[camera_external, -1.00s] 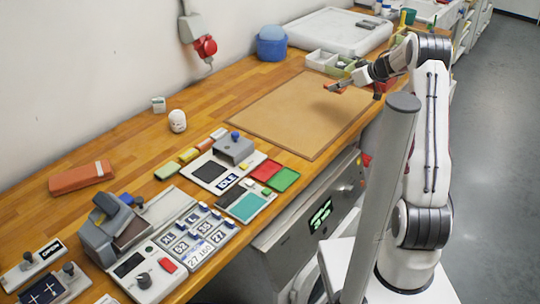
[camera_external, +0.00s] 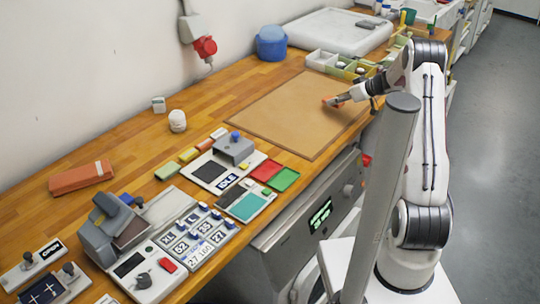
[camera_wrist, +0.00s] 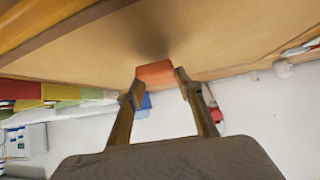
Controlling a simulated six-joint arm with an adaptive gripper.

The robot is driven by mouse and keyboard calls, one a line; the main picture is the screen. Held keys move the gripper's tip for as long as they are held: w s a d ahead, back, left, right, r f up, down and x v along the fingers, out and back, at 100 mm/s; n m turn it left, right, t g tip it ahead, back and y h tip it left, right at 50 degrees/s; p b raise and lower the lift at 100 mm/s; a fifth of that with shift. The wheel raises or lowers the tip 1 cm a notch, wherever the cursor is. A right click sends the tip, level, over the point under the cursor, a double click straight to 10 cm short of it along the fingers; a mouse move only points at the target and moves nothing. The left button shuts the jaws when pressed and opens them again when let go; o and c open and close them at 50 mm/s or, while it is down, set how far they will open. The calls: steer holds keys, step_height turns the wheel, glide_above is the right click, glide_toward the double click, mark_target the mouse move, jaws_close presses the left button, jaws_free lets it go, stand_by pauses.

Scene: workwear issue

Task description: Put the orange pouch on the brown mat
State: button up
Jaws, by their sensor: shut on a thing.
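My gripper (camera_external: 336,101) is shut on a small orange pouch (camera_external: 328,101), low over the right part of the brown mat (camera_external: 275,110). In the wrist view the pouch (camera_wrist: 155,72) sits between the two fingertips (camera_wrist: 157,88), with the mat (camera_wrist: 90,55) beyond it and a dark shadow on the mat close to the pouch. I cannot tell whether the pouch touches the mat. Another orange-brown, longer case (camera_external: 82,177) lies on the wooden bench at the left.
A divided tray (camera_external: 340,65) with several compartments stands just behind the mat. A blue round container (camera_external: 271,43) and a white lidded box (camera_external: 325,32) are further back. Label devices (camera_external: 185,235) and coloured pads (camera_external: 265,170) fill the front left. The mat's middle is clear.

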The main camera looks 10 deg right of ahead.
mark_target(342, 106)
steer(key=shift+f, duration=1.85)
steer(key=shift+f, duration=0.15)
steer(key=o, duration=1.1)
steer(key=shift+v, duration=6.1)
steer(key=shift+a, duration=0.1)
